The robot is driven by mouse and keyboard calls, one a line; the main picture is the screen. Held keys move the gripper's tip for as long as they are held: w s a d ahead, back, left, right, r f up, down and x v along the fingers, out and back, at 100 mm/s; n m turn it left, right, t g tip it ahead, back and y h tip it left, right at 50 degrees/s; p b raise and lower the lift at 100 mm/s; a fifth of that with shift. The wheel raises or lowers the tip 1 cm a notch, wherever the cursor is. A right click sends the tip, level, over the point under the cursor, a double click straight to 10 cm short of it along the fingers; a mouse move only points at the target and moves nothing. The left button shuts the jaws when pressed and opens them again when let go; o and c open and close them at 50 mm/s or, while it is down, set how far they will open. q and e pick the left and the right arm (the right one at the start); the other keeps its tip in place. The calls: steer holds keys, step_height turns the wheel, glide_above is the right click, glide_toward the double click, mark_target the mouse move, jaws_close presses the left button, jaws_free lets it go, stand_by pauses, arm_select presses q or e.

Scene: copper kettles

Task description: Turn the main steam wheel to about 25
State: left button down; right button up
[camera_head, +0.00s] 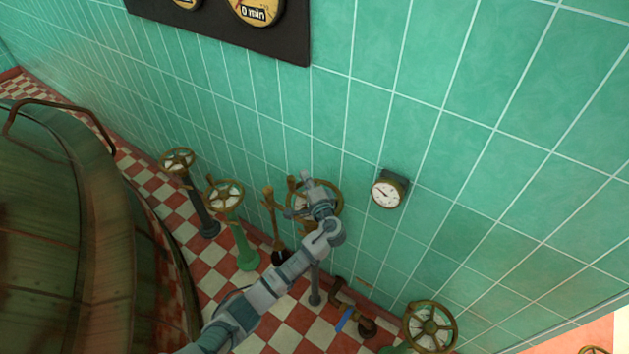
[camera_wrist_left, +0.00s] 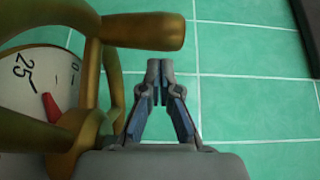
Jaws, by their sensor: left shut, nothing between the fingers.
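A brass wheel (camera_head: 337,196) stands by the tiled wall with a pale dial behind its spokes; I cannot read a label naming it. In the left wrist view the wheel's brass rim and hub (camera_wrist_left: 82,140) fill the left side, and a handle knob (camera_wrist_left: 150,31) sticks out above the fingers. My right gripper is not seen.
Two more dial wheels (camera_head: 178,160) (camera_head: 225,196) stand on pedestals to the left. A round gauge (camera_head: 387,191) hangs on the wall. Another wheel (camera_head: 430,328) and a blue-handled valve (camera_head: 345,320) are low right. A large copper kettle (camera_head: 70,250) fills the left.

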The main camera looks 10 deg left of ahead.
arm_select(q)
steer(key=shift+s+a+r, duration=0.15)
steer(key=shift+s+a, duration=0.3)
steer(key=shift+s, duration=0.3)
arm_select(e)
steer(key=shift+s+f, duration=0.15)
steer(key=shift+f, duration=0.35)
arm_select(q)
steer(key=shift+s, duration=0.1)
steer(key=shift+s+a+p, duration=0.2)
steer(key=shift+s+p, duration=0.05)
steer(key=shift+p, duration=0.05)
steer(key=shift+s+n+g+y, duration=0.2)
steer(key=shift+n+g+y, duration=0.1)
steer(key=shift+g+y, duration=0.15)
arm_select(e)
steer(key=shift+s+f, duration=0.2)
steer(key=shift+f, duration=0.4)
arm_select(q)
steer(key=shift+a, duration=0.15)
